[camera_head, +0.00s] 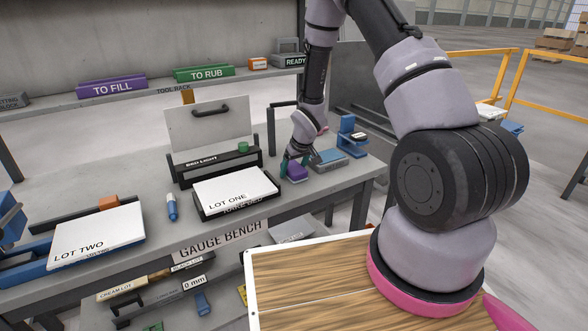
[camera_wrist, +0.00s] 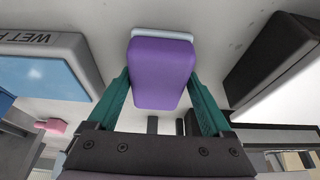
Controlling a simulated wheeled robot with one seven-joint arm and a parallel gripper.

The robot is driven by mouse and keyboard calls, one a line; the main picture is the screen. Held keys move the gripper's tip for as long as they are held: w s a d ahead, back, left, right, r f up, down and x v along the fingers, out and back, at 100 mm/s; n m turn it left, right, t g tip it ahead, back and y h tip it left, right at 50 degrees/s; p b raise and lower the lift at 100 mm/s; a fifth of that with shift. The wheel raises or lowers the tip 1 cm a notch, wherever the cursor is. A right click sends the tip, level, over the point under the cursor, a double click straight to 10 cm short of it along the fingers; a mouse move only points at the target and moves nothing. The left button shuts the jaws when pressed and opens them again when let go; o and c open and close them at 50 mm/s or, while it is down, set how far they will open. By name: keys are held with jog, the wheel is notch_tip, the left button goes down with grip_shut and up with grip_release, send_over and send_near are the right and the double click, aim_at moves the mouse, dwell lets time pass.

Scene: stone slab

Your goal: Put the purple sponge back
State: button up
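The purple sponge (camera_head: 297,172) is at the right end of the bench, between the white LOT ONE slab and a grey tray with a blue pad. In the wrist view the sponge (camera_wrist: 162,75) has a pale strip along its far edge. My gripper (camera_head: 291,164) reaches down to it. Its teal fingers (camera_wrist: 160,80) lie against both sides of the sponge, shut on it. Whether the sponge touches the bench or is just above it, I cannot tell.
The blue-pad tray (camera_head: 328,159), partly lettered WET, is close beside the sponge. The LOT ONE slab (camera_head: 236,188) lies on the other side. A blue stand (camera_head: 352,137) is behind right. A blue marker (camera_head: 172,207) and the LOT TWO slab (camera_head: 97,236) are further left.

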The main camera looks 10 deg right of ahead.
jog(key=shift+w+d, duration=0.1)
jog(key=shift+d, duration=0.1)
jog(key=shift+d+r, duration=0.1)
jog(key=shift+r, duration=0.35)
jog(key=s+d+r+m, duration=0.15)
jog(key=s+r, duration=0.25)
jog(key=r, duration=0.6)
jog(key=s+d+r+m+t+h, duration=0.1)
jog(key=s+d+r, duration=0.25)
jog(key=r, duration=0.75)
jog(key=s+d+r+m, duration=0.15)
jog(key=s+r, duration=0.25)
jog(key=r, duration=0.6)
jog(key=s+r+m+y, duration=0.1)
jog(key=s+r+m, duration=0.1)
jog(key=s+r, duration=0.4)
jog(key=s+a+r+m+t, duration=0.1)
jog(key=s+r, duration=0.5)
jog(key=s, duration=0.6)
jog(key=shift+s+r+m+t+y, duration=0.3)
jog(key=shift+r+m+y, duration=0.05)
jog(key=shift+m+y, duration=0.05)
jog(key=shift+c, duration=0.3)
